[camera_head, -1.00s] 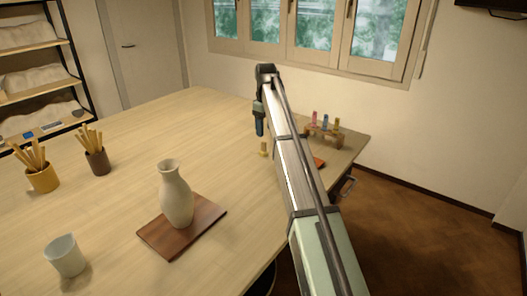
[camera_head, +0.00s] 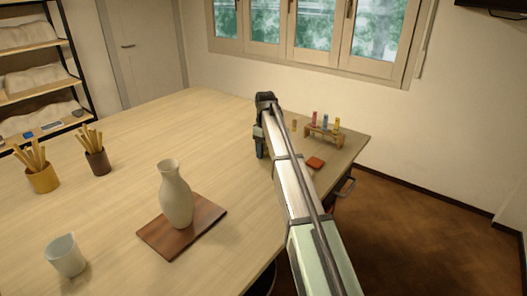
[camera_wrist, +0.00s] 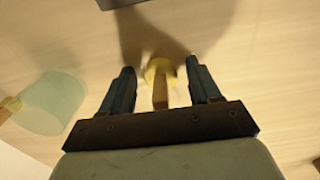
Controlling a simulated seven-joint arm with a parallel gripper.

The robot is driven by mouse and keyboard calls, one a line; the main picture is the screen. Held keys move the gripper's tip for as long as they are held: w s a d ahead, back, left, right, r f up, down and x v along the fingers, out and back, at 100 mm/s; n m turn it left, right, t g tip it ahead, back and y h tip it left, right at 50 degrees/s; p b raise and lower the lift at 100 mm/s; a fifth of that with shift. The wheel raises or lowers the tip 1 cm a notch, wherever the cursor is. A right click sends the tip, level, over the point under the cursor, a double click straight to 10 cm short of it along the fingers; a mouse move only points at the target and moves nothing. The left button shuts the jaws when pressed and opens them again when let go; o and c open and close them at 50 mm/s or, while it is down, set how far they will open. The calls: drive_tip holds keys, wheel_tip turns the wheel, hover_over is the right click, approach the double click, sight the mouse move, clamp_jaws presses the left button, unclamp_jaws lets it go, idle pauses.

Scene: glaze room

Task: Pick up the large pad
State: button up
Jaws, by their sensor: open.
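In the wrist view a round yellow pad (camera_wrist: 158,66) with a wooden handle stands on the table. My gripper (camera_wrist: 160,69) is open, one finger on each side of it; contact cannot be told. At the left of the wrist view is a wider, pale green pad-like cylinder (camera_wrist: 52,103), with a wooden part cut off by the frame edge. It looks like the larger of the two and lies outside the fingers. In the head view my gripper (camera_head: 261,152) points down near the table's right side. It hides the yellow pad, and I cannot make out the green one.
A vase (camera_head: 175,196) stands on a brown board (camera_head: 160,238) left of my arm. A wooden rack (camera_head: 322,136) with coloured vials and a flat orange-red piece (camera_head: 315,162) are at the right. A small tan object (camera_head: 294,125) stands behind my arm.

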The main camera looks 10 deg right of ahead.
drive_tip(key=shift+c, duration=0.2)
drive_tip(key=c, duration=1.1)
drive_tip(key=shift+o, duration=0.2)
drive_tip(key=shift+r, duration=0.1)
